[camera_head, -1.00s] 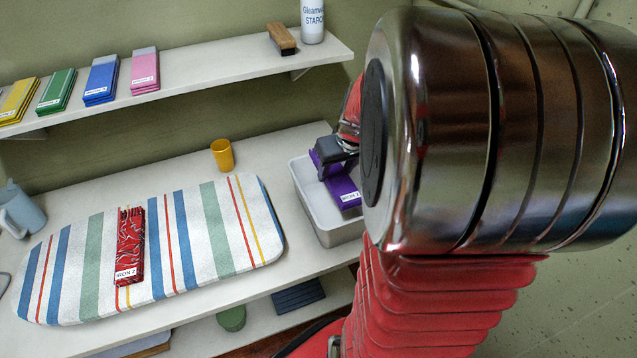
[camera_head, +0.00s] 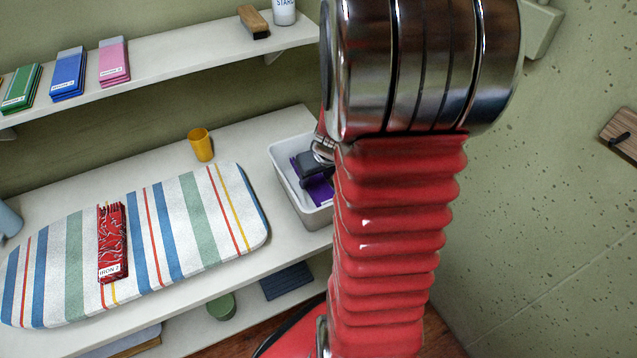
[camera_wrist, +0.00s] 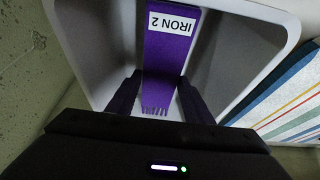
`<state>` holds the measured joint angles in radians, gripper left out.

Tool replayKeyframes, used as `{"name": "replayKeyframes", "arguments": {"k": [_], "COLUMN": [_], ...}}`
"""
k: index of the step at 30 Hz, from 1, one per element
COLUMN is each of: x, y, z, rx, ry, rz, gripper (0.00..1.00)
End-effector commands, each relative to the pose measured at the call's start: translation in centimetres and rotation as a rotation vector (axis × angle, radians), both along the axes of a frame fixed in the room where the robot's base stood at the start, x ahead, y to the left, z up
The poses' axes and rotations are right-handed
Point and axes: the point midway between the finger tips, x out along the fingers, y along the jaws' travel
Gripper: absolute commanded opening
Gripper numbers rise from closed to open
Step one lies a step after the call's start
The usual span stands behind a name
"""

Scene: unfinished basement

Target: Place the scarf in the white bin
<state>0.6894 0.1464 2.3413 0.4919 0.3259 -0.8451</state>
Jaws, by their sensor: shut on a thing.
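A purple folded scarf (camera_head: 321,191) with a white "IRON 2" label is inside the white bin (camera_head: 312,220), at the right end of the worktop. My gripper (camera_head: 314,168) is over the bin, partly hidden by my arm in the head view. In the wrist view, the purple scarf (camera_wrist: 168,62) shows between the bin's walls. Its fringed end lies between the fingers of my gripper (camera_wrist: 157,105), which is shut on it. I cannot tell whether the scarf touches the bin floor.
A striped ironing board (camera_head: 195,215) with a red patterned folded cloth (camera_head: 112,243) lies left of the bin. A yellow cup (camera_head: 201,145) stands behind the board. The shelf above holds folded cloths (camera_head: 69,75), a brush (camera_head: 253,21) and a starch container (camera_head: 284,11).

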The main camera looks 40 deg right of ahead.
Motion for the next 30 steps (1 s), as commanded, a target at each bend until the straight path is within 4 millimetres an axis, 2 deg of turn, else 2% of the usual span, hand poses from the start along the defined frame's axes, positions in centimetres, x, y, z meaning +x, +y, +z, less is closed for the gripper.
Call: {"name": "replayKeyframes", "arguments": {"k": [9, 23, 24, 30], "x": [0.0, 0.0, -0.1, -0.1], "y": [0.0, 0.0, 0.0, 0.0], "z": [-3.1, -3.6, -3.5, -3.5], "rx": [0.002, 0.000, -0.001, -0.001], "ry": [0.001, 0.001, 0.001, 0.001], "rz": [-0.001, -0.001, 0.000, 0.000], "gripper": [0.19, 0.19, 0.49, 0.63]}}
